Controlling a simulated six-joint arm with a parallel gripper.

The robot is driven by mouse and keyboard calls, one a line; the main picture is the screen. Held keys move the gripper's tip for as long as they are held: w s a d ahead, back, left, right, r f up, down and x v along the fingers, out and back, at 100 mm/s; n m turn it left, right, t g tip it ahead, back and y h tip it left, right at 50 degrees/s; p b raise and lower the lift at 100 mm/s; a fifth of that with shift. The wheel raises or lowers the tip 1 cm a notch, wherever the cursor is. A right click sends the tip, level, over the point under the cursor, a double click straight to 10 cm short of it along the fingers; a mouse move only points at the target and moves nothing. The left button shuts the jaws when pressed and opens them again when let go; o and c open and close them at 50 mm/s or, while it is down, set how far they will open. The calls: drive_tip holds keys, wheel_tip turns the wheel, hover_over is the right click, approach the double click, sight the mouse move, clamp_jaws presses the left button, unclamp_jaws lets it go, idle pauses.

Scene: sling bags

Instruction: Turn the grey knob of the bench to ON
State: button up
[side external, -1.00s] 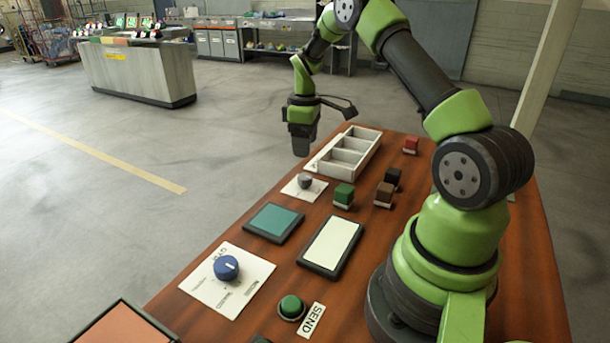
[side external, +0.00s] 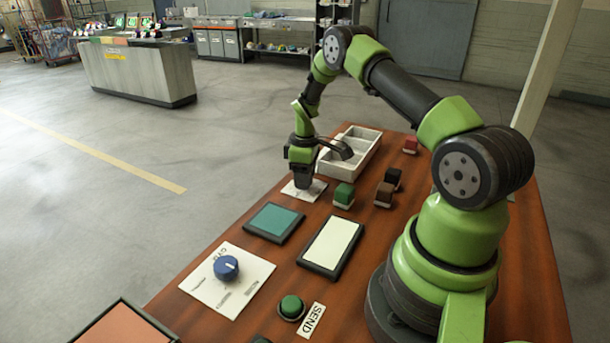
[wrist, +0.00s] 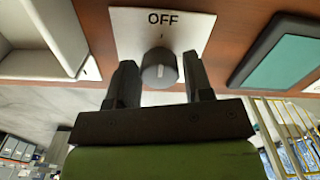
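The grey knob (wrist: 159,70) shows in the wrist view on a white plate (wrist: 190,22) that reads OFF at its top edge. My gripper (wrist: 160,78) is open, with one finger on each side of the knob. Gaps show between the fingers and the knob. In the side view my gripper (side external: 304,184) points down over the white plate (side external: 291,190) and hides the knob. The knob's pointer mark is too small to read surely.
A white divided tray (side external: 366,141) stands just behind the gripper. Green (side external: 344,194), brown (side external: 384,194), black and red (side external: 410,145) blocks stand to the right. A teal panel (side external: 273,221), a white panel (side external: 331,244) and a blue knob (side external: 226,267) lie nearer the camera.

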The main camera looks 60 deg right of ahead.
drive_tip(key=c, duration=0.5)
drive_tip(key=shift+c, duration=0.2)
drive_tip(key=shift+m, duration=0.3)
drive_tip(key=m, duration=1.1)
drive_tip(key=shift+m, duration=0.3)
drive_tip(key=m, duration=0.5)
drive_tip(key=shift+m, duration=0.3)
drive_tip(key=shift+a, duration=0.1)
drive_tip(key=o, duration=0.9)
drive_tip(key=shift+o, duration=0.2)
drive_tip(key=shift+r, duration=0.1)
